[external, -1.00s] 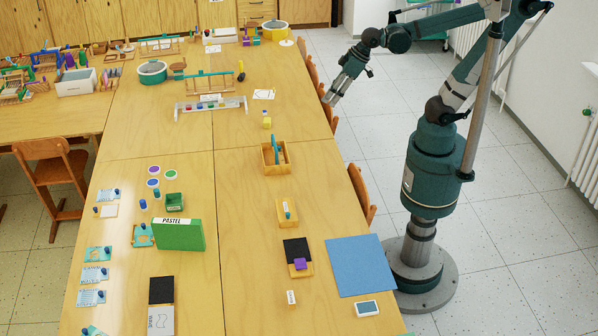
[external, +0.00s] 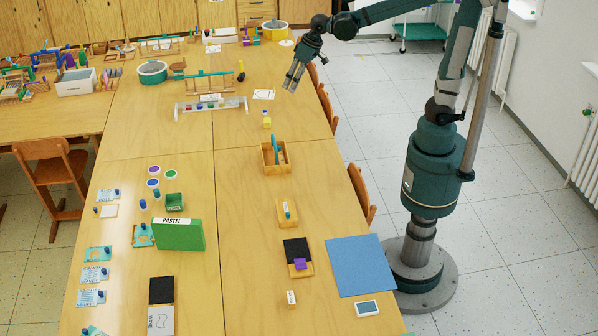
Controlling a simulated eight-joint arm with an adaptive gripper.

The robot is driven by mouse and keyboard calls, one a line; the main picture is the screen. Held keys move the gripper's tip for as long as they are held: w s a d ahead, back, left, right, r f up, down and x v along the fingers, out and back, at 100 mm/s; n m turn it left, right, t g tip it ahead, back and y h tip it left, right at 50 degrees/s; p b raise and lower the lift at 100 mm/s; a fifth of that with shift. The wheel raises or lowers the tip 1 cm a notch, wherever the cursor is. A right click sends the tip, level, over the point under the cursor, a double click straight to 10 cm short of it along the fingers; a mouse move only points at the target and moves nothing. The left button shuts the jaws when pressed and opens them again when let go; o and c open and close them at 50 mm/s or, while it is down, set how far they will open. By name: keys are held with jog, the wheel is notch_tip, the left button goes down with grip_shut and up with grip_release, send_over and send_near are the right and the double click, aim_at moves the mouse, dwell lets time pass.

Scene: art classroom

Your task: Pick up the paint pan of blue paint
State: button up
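Three small round white-rimmed paint pans lie on the left part of the wooden table. The blue-looking pan (external: 153,183) is nearest the camera, a purple pan (external: 154,170) lies just behind it, and a green pan (external: 171,174) lies to the right. My gripper (external: 291,87) hangs above the table's far right part, pointing down, well away from the pans. Its two fingers show apart with nothing between them.
A wooden caddy (external: 268,166) and a paint rack (external: 210,106) stand farther right and back. The table's middle is mostly clear.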

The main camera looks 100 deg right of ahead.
jog(key=w+d+f+m+g, duration=0.1)
jog(key=w+d+f+m, duration=0.35)
jog(key=d, duration=0.85)
jog(key=m+g+y, duration=0.1)
jog(key=m+g, duration=0.2)
jog(key=m, duration=0.3)
send_near(265, 111)
jog(key=shift+w+a, duration=0.35)
jog(key=shift+s+d+f+m, duration=0.15)
jog(key=shift+d+f+m, duration=0.15)
jog(key=shift+f, duration=0.15)
jog(key=shift+f, duration=1.25)
jog(key=shift+f, duration=2.65)
